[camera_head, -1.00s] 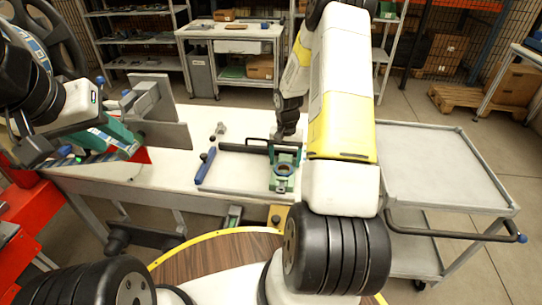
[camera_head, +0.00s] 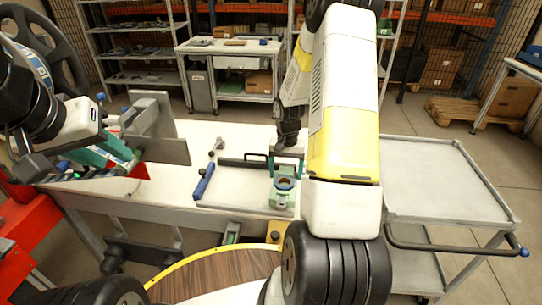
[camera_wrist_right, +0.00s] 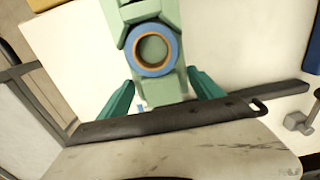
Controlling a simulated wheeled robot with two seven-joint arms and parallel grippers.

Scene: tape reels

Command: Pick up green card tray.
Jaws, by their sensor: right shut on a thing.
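The green card tray appears to be the pale green piece (camera_head: 284,188) with a round, blue-rimmed ring, at the right end of the white bench top. It also shows at the top middle of the right wrist view (camera_wrist_right: 160,88). My right gripper (camera_head: 287,150) reaches down over its far end. In the right wrist view its teal fingers (camera_wrist_right: 162,92) flank the green piece, and it is shut on it. My left gripper (camera_head: 108,158) is over the left of the bench, away from the piece; its fingertips are too cluttered to read.
A dark bar (camera_wrist_right: 165,125) lies close to my right fingers. A blue-handled tool (camera_head: 204,182) and a small grey metal part (camera_head: 216,146) lie left on the bench. A grey upright plate (camera_head: 160,128) stands by my left gripper. An empty grey cart (camera_head: 440,180) is at right.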

